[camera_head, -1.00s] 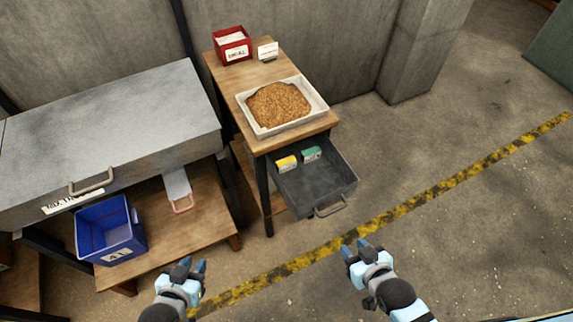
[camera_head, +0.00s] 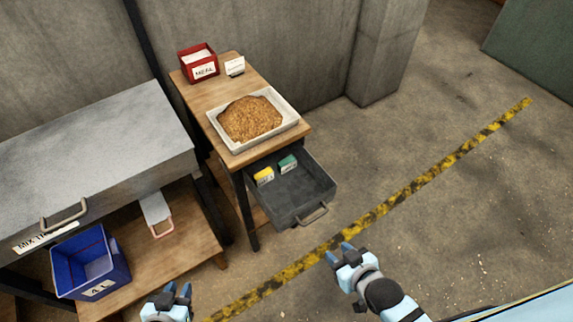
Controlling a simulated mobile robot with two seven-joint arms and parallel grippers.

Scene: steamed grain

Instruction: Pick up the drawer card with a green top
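The drawer card with a green top (camera_head: 287,163) stands in the open grey drawer (camera_head: 318,200), near its back. A card with a yellow top (camera_head: 263,176) stands just left of it. My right gripper (camera_head: 343,252) is open and empty over the floor, in front of and below the drawer in the picture. My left gripper (camera_head: 175,290) is open and empty at the bottom edge, left of centre. Neither gripper touches a card or the drawer.
A tray of grain (camera_head: 290,106) sits on the wooden table (camera_head: 190,98) above the drawer, with a red box (camera_head: 198,64) and a small white sign (camera_head: 234,67) behind. At left are a grey metal cabinet (camera_head: 90,150) and a blue bin (camera_head: 90,262). The floor right of the drawer is clear.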

